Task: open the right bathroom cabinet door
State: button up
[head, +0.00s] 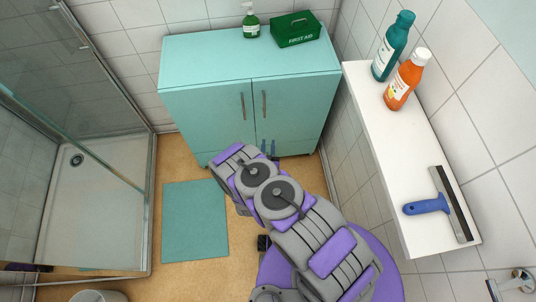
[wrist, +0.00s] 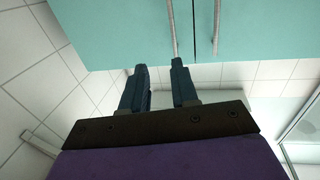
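The teal bathroom cabinet (head: 180,50) stands at the back wall with both doors shut. Its right door (head: 298,108) has a vertical bar handle (head: 264,103) by the middle seam. The left door (head: 208,118) has a matching handle (head: 243,105). The wrist view appears upside down, so the right door (wrist: 115,30) is at left there, with its handle (wrist: 171,25) at the top. My gripper (wrist: 159,66) is open and empty, its dark blue fingers apart below that handle. In the head view my gripper (head: 268,147) is low in front of the right door, partly hidden by my arm.
A green soap bottle (head: 251,22) and a first aid box (head: 296,30) stand on the cabinet. A white shelf (head: 385,155) on the right holds two bottles and a squeegee (head: 450,205). A glass shower (head: 85,130) is at left. A teal mat (head: 195,220) lies on the floor.

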jog(key=s, duration=0.4)
jog(key=shift+s+d, duration=0.15)
jog(key=shift+s, duration=0.1)
dwell(0.9)
